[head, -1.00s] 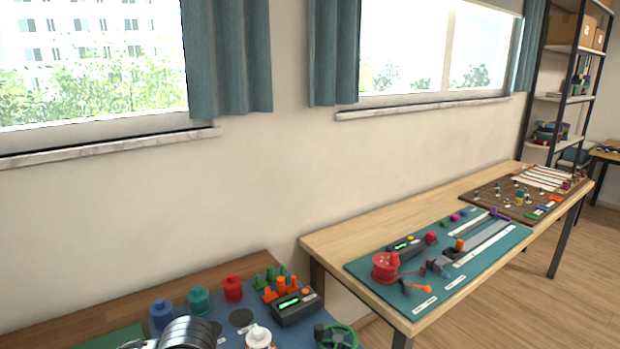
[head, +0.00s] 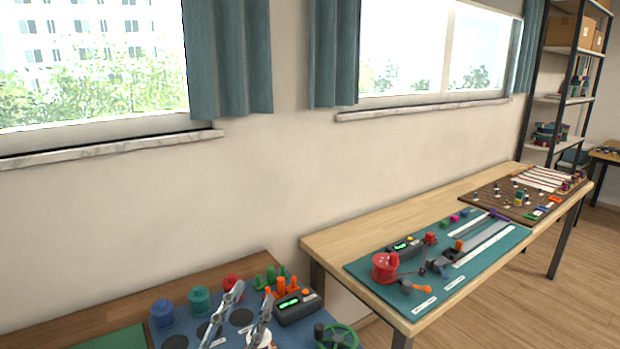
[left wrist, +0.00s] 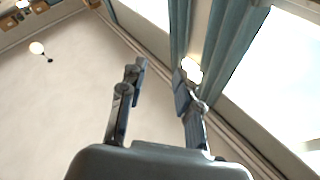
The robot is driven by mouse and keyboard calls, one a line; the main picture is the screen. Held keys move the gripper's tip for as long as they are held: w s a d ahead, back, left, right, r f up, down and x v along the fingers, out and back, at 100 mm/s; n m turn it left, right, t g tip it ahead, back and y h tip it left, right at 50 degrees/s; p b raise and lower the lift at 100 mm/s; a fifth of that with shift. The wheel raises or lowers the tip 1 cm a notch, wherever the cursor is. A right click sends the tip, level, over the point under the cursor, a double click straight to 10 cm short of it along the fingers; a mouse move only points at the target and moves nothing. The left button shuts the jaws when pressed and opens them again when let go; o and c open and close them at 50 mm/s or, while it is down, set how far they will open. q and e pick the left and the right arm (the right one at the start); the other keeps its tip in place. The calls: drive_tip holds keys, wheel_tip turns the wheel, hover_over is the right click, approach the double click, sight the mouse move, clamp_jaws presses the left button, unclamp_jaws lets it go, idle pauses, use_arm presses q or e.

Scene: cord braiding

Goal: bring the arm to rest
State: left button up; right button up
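My left gripper (head: 248,292) is in the head view at the bottom, over the near bench, with its two grey fingers pointing up. The fingers stand apart with nothing between them. In the left wrist view the same gripper (left wrist: 160,75) is spread and empty, with wall, curtain and window beyond it. In the head view its fingers partly cover the red spool (head: 232,282) and a white piece (head: 260,338). My right gripper is in neither view.
The near bench holds a blue spool (head: 162,313), a teal spool (head: 199,299), orange pegs (head: 281,287), a dark device with a green display (head: 296,307) and a green wheel (head: 338,338). A second table (head: 340,243) stands right, with bare floor (head: 500,315) before it.

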use_arm(q)
drive_tip(key=s+a+f+n+g+y, duration=0.3)
drive_tip(key=a+f+g+y, duration=0.15)
drive_tip(key=f, duration=0.65)
drive_tip(key=s+a+f+n+g+y, duration=0.2)
drive_tip(key=a+f+n+g+y, duration=0.3)
drive_tip(key=f, duration=0.7)
drive_tip(key=s+a+f+m+g+h, duration=0.1)
drive_tip(key=s+f+g, duration=0.35)
drive_tip(key=s, duration=0.35)
drive_tip(key=s+a+f+g+h, duration=0.1)
drive_tip(key=s+f+g, duration=0.2)
drive_tip(key=s+f, duration=0.4)
wheel_tip(320, 180, down, 24)
drive_tip(key=s+g, duration=0.2)
drive_tip(key=s+a+f+g, duration=0.1)
drive_tip(key=s+a+f, duration=0.2)
drive_tip(key=s+f, duration=1.4)
drive_tip(key=shift+s+f+m, duration=0.25)
drive_tip(key=shift+f+m, duration=0.05)
drive_tip(key=shift+f, duration=0.05)
